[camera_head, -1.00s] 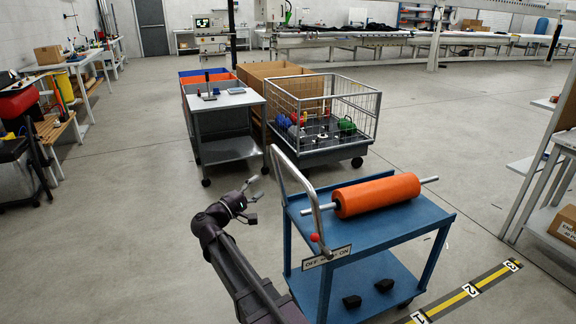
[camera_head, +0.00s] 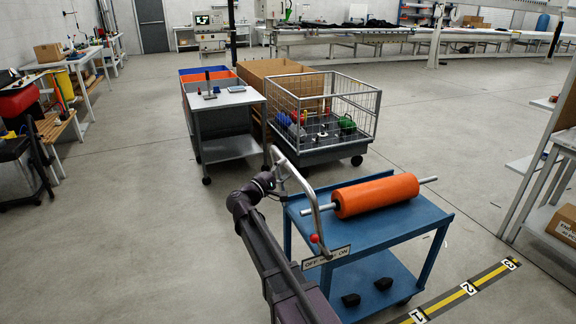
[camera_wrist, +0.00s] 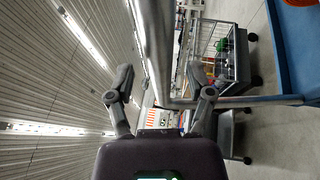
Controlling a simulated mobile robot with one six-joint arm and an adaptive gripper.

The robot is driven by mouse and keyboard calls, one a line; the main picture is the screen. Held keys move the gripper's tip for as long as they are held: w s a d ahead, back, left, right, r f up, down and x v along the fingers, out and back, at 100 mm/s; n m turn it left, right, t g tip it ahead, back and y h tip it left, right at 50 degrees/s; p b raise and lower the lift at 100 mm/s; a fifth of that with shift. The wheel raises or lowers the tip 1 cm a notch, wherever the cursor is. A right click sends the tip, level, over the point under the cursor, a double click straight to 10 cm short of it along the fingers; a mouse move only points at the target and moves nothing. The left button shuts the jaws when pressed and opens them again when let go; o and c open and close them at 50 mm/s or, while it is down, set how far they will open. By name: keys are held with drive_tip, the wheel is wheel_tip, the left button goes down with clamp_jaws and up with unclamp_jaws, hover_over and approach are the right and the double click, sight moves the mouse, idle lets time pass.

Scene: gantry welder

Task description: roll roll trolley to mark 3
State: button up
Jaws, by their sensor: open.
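The blue roll trolley (camera_head: 385,228) carries an orange roll (camera_head: 377,195) on a metal shaft across its top. Its grey bent handle (camera_head: 310,190) rises at the left end, with a red-knobbed lever (camera_head: 315,238) and an OFF/ON plate (camera_head: 327,257) below. My gripper (camera_head: 277,176) is at the upper part of the handle, its fingers partly hidden. In the wrist view my open gripper (camera_wrist: 159,74) has the handle bar (camera_wrist: 153,50) between its spread fingers. Mark 3 (camera_head: 511,263) is at the far end of the floor strip, right of the trolley.
The black-and-yellow strip (camera_head: 447,300) also bears marks 2 (camera_head: 468,288) and 1 (camera_head: 417,316). A grey table cart (camera_head: 228,148) and a wire cage cart (camera_head: 325,120) stand behind the trolley. A shelf rack (camera_head: 545,170) is at the right. Floor between trolley and rack is clear.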

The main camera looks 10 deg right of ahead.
drive_tip(key=shift+x, duration=1)
clamp_jaws()
